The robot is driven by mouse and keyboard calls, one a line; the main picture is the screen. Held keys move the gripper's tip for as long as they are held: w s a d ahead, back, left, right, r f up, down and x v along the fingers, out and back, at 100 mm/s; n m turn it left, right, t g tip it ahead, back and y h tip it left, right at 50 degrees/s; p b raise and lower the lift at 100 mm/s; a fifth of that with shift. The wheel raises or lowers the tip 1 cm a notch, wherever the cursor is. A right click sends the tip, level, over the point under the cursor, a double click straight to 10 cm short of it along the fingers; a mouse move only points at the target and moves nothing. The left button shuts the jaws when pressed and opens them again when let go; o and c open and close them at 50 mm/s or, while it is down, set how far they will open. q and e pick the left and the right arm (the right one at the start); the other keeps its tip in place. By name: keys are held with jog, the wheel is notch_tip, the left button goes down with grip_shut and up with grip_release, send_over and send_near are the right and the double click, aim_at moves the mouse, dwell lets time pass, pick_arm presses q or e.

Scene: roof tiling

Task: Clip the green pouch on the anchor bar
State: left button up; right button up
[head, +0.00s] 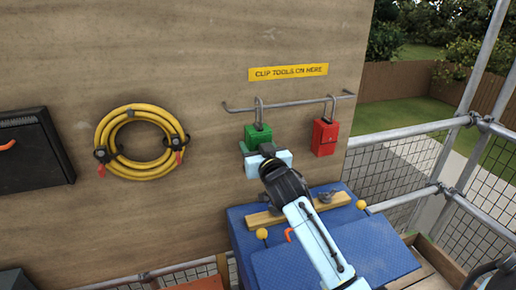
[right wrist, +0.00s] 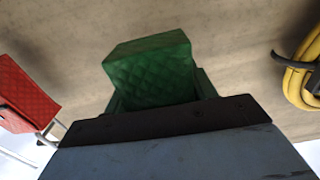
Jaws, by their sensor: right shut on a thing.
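The green pouch (head: 258,134) is upright against the wooden wall, just below the left part of the grey anchor bar (head: 292,103). The metal clip (head: 259,107) on its top reaches up to the bar and overlaps it; I cannot tell whether it is around the bar or in front of it. My right gripper (head: 250,149) is shut on the green pouch at its lower part. In the right wrist view the quilted green pouch (right wrist: 150,72) sticks out beyond the dark gripper edge, and its clip is hidden. My left gripper is not in view.
A red pouch (head: 325,138) hangs by its clip from the bar's right part. A yellow sign (head: 288,72) is above the bar. A coiled yellow hose (head: 107,155) hangs at left. A blue box (head: 375,250) with a wooden strip stands below, beside scaffold rails (head: 405,133).

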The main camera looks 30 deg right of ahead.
jog(key=shift+w+d+r, duration=0.1)
jog(key=shift+w, duration=0.35)
jog(key=shift+w+d, duration=0.15)
jog(key=shift+w, duration=0.5)
jog(key=shift+w+p, duration=0.1)
jog(key=shift+p, duration=0.25)
dwell(0.6)
dwell(0.4)
jog(key=shift+f, duration=0.5)
jog(key=shift+f+b, duration=0.15)
jog(key=shift+b, duration=0.15)
jog(key=shift+f, duration=0.4)
